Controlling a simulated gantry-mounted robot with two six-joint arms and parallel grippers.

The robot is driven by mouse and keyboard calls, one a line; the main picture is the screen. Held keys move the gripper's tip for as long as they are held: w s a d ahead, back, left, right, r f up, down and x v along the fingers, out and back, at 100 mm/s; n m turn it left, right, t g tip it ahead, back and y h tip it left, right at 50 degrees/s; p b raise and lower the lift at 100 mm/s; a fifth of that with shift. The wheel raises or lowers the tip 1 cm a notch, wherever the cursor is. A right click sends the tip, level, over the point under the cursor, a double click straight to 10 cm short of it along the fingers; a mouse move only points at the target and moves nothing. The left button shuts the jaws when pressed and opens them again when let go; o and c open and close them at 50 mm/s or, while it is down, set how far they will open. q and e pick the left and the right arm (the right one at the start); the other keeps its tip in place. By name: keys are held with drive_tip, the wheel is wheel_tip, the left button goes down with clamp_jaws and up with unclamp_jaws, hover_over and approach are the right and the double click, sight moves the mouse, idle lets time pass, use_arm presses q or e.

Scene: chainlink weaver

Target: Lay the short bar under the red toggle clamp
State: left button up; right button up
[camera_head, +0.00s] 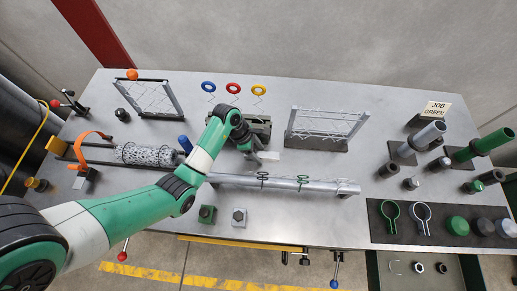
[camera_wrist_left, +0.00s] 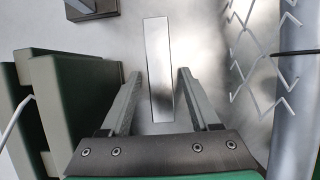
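A short, flat, pale metal bar (camera_wrist_left: 157,60) lies on the table in the left wrist view, between and beyond the fingertips of my left gripper (camera_wrist_left: 161,78). The fingers are spread, with clear gaps on both sides of the bar. In the head view the bar (camera_head: 269,155) lies just right of my left gripper (camera_head: 257,155), near the table's middle. A clamp with red knobs (camera_head: 66,99), which looks like the red toggle clamp, stands at the table's far left edge. My right gripper is not in view.
A grey fixture block (camera_head: 258,128) stands close behind the gripper. A mesh roll (camera_head: 147,154) and orange clamp (camera_head: 83,177) are at left. A mesh frame (camera_head: 326,128) stands right.

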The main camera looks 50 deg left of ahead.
use_arm(q)
drive_tip(key=p+v, duration=0.4)
drive_tip(key=v, duration=0.8)
drive_tip(key=shift+w+r, duration=0.1)
drive_tip(key=shift+r, duration=0.1)
